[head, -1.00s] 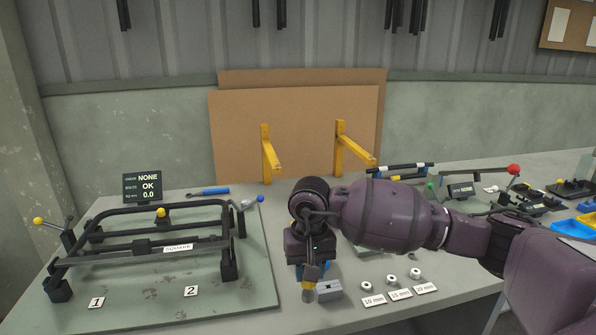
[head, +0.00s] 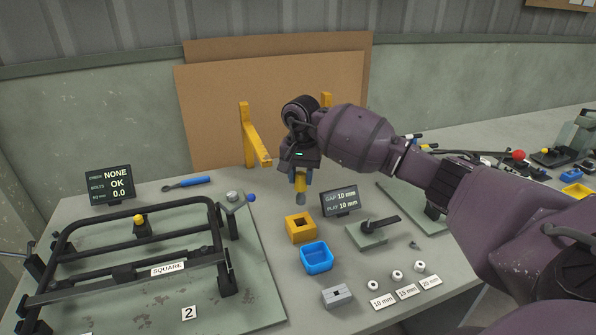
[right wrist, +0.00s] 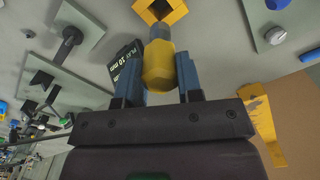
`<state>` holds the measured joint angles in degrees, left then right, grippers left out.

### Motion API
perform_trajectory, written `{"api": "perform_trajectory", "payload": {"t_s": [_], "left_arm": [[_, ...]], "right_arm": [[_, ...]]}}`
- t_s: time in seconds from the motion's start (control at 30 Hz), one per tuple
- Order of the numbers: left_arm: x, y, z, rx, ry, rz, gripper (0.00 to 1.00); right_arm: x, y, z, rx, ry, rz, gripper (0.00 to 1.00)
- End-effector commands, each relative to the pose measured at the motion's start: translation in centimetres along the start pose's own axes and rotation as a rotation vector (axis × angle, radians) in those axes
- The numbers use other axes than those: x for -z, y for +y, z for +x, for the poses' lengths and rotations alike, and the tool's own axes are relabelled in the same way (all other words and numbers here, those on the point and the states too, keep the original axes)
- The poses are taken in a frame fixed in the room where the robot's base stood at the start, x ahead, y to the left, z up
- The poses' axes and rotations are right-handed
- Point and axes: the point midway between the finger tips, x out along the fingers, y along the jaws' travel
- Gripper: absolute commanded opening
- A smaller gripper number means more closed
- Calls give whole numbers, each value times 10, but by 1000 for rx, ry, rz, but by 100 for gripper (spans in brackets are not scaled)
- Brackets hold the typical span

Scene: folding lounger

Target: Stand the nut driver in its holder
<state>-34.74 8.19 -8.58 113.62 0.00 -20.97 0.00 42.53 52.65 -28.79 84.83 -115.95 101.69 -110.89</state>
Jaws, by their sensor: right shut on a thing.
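The nut driver (head: 300,186) has a yellow handle and a grey socket end. My right gripper (head: 300,178) is shut on its handle and holds it roughly upright, socket down, in the air. The right wrist view shows the yellow handle (right wrist: 158,68) between the two blue fingers (right wrist: 160,80). The holder, a yellow block with a square hole (head: 300,229), stands on the table below the driver. The block also shows at the top of the right wrist view (right wrist: 172,15), beyond the grey socket. The socket is apart from the block. My left gripper is out of view.
A blue bin (head: 316,258) and a grey slotted block (head: 337,296) stand in front of the holder. A small display (head: 340,201) and a green plate with a black lever (head: 366,236) are to its right. The black lounger frame (head: 130,255) lies on a board at left.

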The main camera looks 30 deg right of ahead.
Motion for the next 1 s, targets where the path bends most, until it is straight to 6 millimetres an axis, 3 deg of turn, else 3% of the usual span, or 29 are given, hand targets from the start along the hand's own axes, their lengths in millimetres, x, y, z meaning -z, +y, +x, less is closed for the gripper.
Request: {"api": "perform_trajectory", "payload": {"t_s": [0.4,1.0], "left_arm": [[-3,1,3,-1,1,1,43],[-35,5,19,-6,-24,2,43]], "right_arm": [[0,0,1,0,2,-2,0],[0,0,48,-1,-1,-2,0]]}}
